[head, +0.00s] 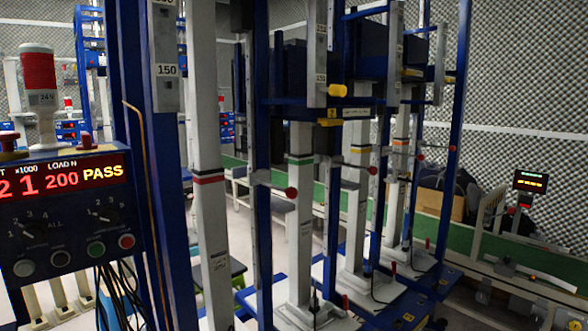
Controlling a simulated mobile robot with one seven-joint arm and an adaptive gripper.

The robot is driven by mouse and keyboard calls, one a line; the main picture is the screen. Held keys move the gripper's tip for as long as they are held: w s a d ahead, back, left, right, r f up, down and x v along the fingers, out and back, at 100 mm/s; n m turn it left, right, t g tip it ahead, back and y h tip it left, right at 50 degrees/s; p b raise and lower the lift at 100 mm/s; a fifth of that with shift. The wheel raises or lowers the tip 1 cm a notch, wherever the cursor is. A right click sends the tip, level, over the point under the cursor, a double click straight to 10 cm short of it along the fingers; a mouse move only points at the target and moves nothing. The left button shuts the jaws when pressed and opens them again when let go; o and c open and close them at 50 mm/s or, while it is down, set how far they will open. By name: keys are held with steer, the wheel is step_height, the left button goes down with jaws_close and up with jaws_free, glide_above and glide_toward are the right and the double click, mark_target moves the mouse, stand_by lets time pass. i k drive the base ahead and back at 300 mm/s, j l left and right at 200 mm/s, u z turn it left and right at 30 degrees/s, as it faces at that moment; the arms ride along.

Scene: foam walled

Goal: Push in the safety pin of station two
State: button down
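A row of test stations with blue frames and pale columns runs away to the right. The near column (207,150) has a red band, and the following column (300,215) has a green band. A yellow pin-like handle (337,90) sticks out to the right beside the upright above the green-banded column. A similar yellow handle (411,72) shows farther back. Red ball knobs (291,193) end thin horizontal rods at mid height, with another knob (372,170) behind. No readable label shows which station is two, or how far any pin is in. My gripper is not in view.
Blue uprights and loose cables crowd the front. A green conveyor (463,240) and a small display post (529,182) are at the right.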

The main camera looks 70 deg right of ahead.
mark_target(372, 170)
steer(key=z, duration=2.6)
steer(key=i+l+z, duration=0.2)
steer(key=i+l, duration=0.35)
